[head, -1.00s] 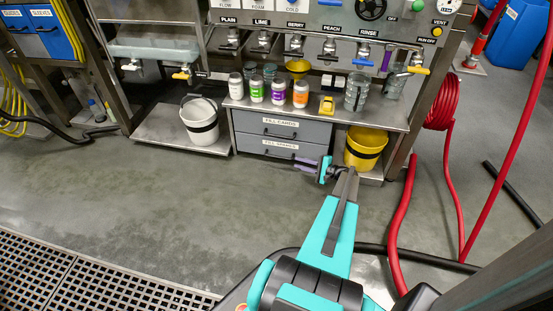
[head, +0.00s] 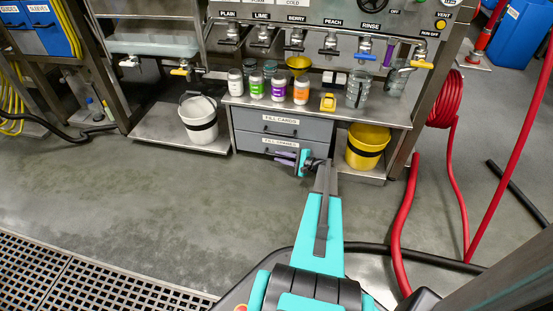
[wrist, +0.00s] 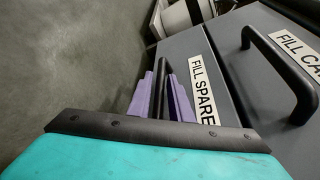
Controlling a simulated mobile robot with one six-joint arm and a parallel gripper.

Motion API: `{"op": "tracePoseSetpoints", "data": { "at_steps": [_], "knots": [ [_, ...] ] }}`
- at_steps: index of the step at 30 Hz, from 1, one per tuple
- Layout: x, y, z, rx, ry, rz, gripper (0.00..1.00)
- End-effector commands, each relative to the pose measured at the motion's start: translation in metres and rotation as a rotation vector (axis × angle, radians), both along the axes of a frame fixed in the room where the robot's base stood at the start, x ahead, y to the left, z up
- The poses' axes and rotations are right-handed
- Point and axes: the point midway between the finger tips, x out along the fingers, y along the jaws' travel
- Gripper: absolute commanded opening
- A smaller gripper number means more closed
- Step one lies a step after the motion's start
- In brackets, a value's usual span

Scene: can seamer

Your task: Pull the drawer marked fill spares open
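The fill spares drawer (head: 255,147) is the lower grey drawer under the counter, and its front looks flush and closed. Its label (wrist: 203,90) shows in the wrist view. Its dark bar handle (wrist: 160,80) shows between the two purple fingers of my gripper (wrist: 162,96). The fingers stand one on each side of the bar and look apart; firm contact is not visible. In the head view my gripper (head: 287,158) is at the drawer front, covering the right part of the handle and label.
The fill cards drawer (head: 305,129) is directly above, and its handle (wrist: 285,75) sticks out. A yellow bucket (head: 366,145) stands at the right and a white bucket (head: 198,121) at the left. Bottles stand on the counter (head: 340,113). The floor (head: 170,205) in front is clear.

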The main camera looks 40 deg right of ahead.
Motion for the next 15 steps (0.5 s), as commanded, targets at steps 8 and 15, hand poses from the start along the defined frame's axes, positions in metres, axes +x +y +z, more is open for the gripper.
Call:
{"op": "tracePoseSetpoints", "data": {
  "at_steps": [8, 15],
  "knots": [
    [0.020, 0.004, -0.004, 0.000, -0.001, -0.001, 0.18],
    [0.021, 0.005, -0.004, 0.000, -0.001, -0.001, 0.18]
  ]
}}
